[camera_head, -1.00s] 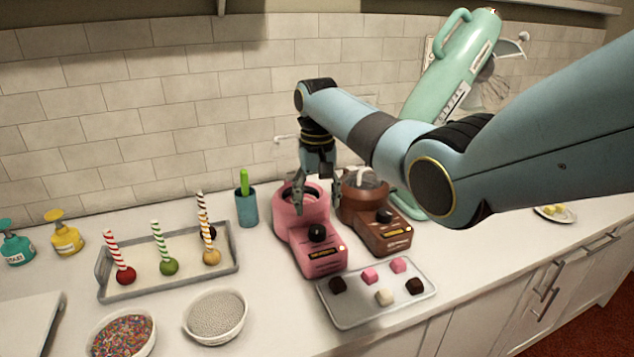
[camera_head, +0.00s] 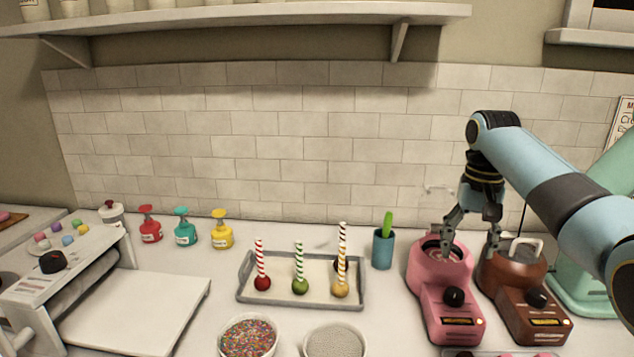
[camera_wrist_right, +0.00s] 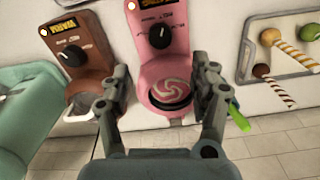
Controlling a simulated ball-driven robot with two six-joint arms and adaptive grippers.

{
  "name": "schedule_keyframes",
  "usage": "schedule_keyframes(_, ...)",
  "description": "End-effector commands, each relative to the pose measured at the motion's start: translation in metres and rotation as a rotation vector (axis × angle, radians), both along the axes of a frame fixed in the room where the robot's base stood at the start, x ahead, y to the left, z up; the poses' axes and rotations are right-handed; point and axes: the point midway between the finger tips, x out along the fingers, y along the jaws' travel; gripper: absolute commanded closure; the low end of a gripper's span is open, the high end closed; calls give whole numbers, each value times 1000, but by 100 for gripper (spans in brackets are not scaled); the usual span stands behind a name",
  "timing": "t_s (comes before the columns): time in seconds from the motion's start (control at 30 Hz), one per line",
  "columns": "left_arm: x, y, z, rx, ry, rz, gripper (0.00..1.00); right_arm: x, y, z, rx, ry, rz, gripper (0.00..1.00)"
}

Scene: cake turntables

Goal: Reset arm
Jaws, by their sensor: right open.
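My right gripper (camera_head: 470,246) points down above the pink melting pot (camera_head: 446,290) and the brown melting pot (camera_head: 524,300), its fingers spread and empty. In the right wrist view the open fingers (camera_wrist_right: 165,88) frame the pink pot (camera_wrist_right: 164,55), which holds a pink and white swirl. The brown pot (camera_wrist_right: 92,60) is beside the left finger there, with a pale handle in its bowl. My left gripper is in neither view.
A grey tray (camera_head: 245,292) holds several balls on striped sticks. Bowls of sprinkles (camera_head: 248,337) and pale grains (camera_head: 334,341) stand in front. A teal cup (camera_head: 383,250) is left of the pink pot. Pump bottles (camera_head: 186,228) stand at the back left. A shelf (camera_head: 240,15) runs above.

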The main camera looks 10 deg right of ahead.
Motion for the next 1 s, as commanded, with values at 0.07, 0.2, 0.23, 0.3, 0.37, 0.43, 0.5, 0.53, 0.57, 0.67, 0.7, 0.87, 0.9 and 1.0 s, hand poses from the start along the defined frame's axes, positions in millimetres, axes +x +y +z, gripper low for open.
schedule_keyframes(0.07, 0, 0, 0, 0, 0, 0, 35, -17, 5, -20, -15, -7, 31, 37)
schedule_keyframes(0.2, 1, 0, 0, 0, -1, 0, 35, -71, 20, -63, -58, -51, 130, 37)
schedule_keyframes(0.23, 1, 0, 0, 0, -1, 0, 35, -87, 25, -70, -67, -64, 156, 37)
schedule_keyframes(0.3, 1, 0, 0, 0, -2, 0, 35, -124, 35, -84, -85, -96, 215, 37)
schedule_keyframes(0.37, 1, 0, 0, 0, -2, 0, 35, -157, 44, -89, -97, -123, 261, 37)
schedule_keyframes(0.43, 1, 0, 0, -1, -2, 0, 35, -191, 53, -89, -109, -152, 305, 37)
schedule_keyframes(0.5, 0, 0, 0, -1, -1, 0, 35, -218, 59, -87, -117, -174, 340, 37)
schedule_keyframes(0.53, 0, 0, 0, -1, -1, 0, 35, -228, 62, -85, -119, -183, 352, 37)
schedule_keyframes(0.57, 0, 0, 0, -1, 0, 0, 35, -238, 64, -82, -121, -190, 363, 37)
schedule_keyframes(0.67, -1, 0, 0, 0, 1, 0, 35, -265, 70, -74, -127, -214, 394, 37)
schedule_keyframes(0.7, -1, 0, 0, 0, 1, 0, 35, -275, 72, -70, -130, -222, 405, 37)
schedule_keyframes(0.87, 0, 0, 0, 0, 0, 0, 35, -309, 80, -53, -136, -251, 439, 37)
schedule_keyframes(0.9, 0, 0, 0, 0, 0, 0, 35, -316, 81, -49, -138, -258, 447, 37)
schedule_keyframes(1.0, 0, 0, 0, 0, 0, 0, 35, -333, 84, -37, -142, -273, 463, 37)
